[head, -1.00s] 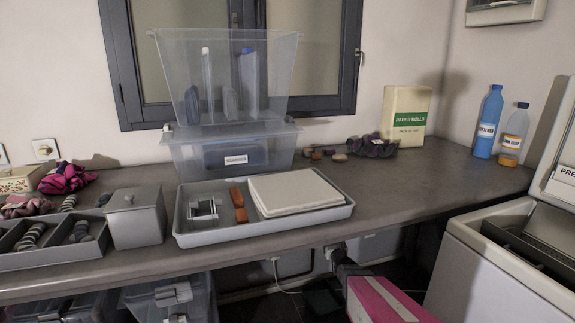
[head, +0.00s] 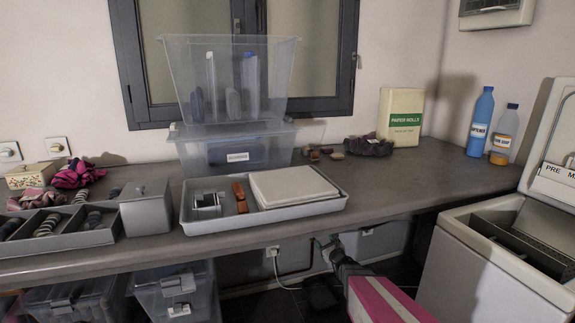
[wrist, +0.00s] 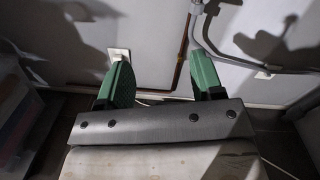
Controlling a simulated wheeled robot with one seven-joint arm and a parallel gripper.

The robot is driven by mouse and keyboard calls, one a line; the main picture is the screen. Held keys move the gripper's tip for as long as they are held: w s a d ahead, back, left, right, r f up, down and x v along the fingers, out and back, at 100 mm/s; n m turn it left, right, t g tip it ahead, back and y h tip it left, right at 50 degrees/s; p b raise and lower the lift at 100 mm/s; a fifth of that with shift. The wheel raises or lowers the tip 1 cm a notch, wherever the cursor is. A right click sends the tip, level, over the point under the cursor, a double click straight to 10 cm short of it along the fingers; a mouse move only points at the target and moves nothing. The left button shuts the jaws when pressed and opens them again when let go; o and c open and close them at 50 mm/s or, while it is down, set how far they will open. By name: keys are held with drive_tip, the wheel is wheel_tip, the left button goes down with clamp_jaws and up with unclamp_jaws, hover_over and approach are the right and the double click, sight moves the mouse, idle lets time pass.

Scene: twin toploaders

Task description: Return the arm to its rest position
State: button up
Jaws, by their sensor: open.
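My gripper (wrist: 160,85) shows in the wrist view with its two green fingers spread apart and nothing between them. It faces a pale wall with a pipe, low down near the floor. In the head view my arm, with a pink and white section, reaches in from the bottom, right of centre. Its far end is dark and lies below the front edge of the counter (head: 420,195).
A grey tray (head: 265,220) with a pale slab stands near the counter's front edge. Stacked clear bins (head: 232,105) stand behind it. An open toploader (head: 480,265) is at the right. Clear boxes (head: 178,290) sit below the counter at left.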

drive_tip(key=s+a+r+n+g+y, duration=0.15)
drive_tip(key=s+a+n+g, duration=0.25)
drive_tip(key=s+n+g, duration=0.45)
drive_tip(key=s+a+n+g+y, duration=0.25)
drive_tip(key=s+a+n, duration=0.25)
drive_tip(key=n, duration=0.6)
drive_tip(key=s+d+n+g+h, duration=0.5)
drive_tip(key=s+d+n+h, duration=0.4)
drive_tip(key=s+d+h, duration=0.1)
drive_tip(key=shift+s+d+r+g, duration=0.15)
drive_tip(key=shift+s+d+g, duration=0.35)
drive_tip(key=shift+s, duration=0.5)
